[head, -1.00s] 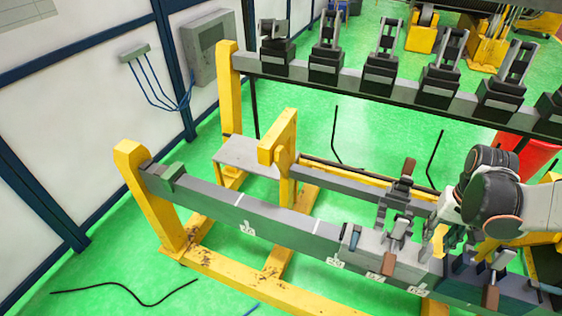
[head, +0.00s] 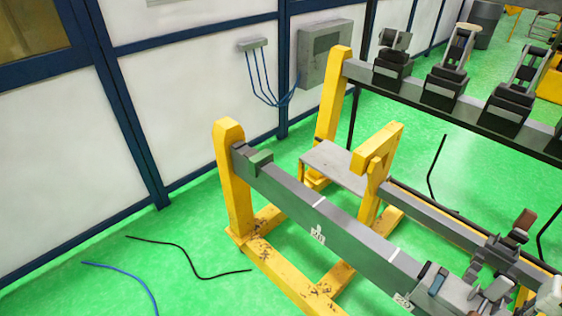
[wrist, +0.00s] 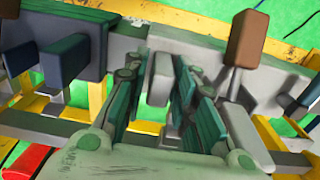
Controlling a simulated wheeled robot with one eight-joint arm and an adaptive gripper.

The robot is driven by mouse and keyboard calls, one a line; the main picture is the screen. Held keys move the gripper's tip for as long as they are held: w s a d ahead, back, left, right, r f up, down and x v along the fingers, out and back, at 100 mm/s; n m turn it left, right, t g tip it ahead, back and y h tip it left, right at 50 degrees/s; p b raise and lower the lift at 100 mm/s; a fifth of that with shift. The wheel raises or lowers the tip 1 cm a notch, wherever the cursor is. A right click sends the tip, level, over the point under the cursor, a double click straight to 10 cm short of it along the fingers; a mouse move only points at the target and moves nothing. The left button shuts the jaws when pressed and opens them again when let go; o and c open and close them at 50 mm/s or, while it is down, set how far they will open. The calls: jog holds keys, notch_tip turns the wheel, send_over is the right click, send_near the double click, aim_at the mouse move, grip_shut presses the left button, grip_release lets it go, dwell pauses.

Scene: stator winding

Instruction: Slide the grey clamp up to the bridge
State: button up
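A grey clamp (head: 452,292) with an upright lever and a bluish insert sits on the front rail (head: 330,228), low at the right of the head view. I cannot tell for sure which part is the bridge; a dark green block (head: 260,160) sits at the rail's far left end. My gripper (wrist: 157,85) shows in the wrist view with its green fingers apart. A grey upright tab (wrist: 160,78) stands between the fingers; I cannot tell whether they touch it. In the head view only a pale piece shows at the lower right edge.
A brown-handled lever (wrist: 247,40) stands close to the right of the fingers. In the head view, a yellow post (head: 230,180) carries the rail's left end and a yellow bracket (head: 376,148) stands behind. The rail between the green block and the clamp is clear.

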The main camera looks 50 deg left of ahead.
jog(key=b, duration=0.1)
send_near(447, 287)
jog(key=shift+f, duration=2.7)
jog(key=shift+a+b, duration=0.45)
jog(key=shift+a, duration=7.65)
jog(key=shift+a, duration=8.1)
